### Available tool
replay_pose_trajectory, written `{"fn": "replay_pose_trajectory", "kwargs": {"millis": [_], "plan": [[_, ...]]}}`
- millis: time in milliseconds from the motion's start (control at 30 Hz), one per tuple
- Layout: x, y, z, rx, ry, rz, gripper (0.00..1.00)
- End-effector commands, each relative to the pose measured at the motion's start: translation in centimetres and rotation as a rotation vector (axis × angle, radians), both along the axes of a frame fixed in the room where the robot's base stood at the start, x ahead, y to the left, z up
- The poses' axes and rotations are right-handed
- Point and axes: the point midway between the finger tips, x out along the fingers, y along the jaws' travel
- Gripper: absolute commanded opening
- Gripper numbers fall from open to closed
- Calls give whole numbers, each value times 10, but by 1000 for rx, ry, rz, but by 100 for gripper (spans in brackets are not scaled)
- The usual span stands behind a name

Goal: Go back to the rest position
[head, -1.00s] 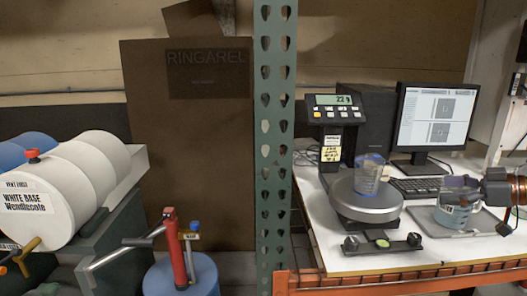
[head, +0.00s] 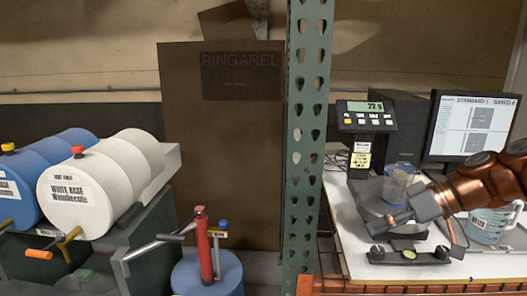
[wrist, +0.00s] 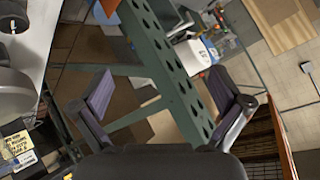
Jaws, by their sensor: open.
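My gripper (head: 388,223) shows in the head view at the end of my orange-brown arm, in front of the scale and over the worktable's front part. In the wrist view my gripper (wrist: 160,75) has its two fingers spread wide with nothing between them. The green rack post lies beyond the fingers there. A clear beaker (head: 399,183) with bluish markings stands upright on the scale's round pan (head: 372,200), which my gripper partly hides. A larger clear jug (head: 487,226) with pale contents stands at the right, partly behind my arm.
The perforated green post (head: 303,150) rises left of the worktable (head: 348,235). A monitor (head: 470,128) and the scale's display (head: 367,116) stand behind my arm. A bar-like device (head: 410,255) lies at the table's front. White and blue drums (head: 100,180) and a red pump (head: 204,245) are left.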

Motion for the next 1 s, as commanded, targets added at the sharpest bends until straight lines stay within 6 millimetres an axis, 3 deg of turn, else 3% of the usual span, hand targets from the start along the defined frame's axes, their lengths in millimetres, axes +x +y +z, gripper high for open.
{"fn": "replay_pose_trajectory", "kwargs": {"millis": [33,200,400,567,800,1000], "plan": [[-14,23,-3,-31,60,12,100],[-61,74,-29,-157,263,-8,100],[-125,102,-62,-340,454,-93,100],[-178,103,-89,-497,571,-200,100],[-245,79,-121,-697,671,-401,100],[-270,61,-133,-771,696,-507,100]]}}
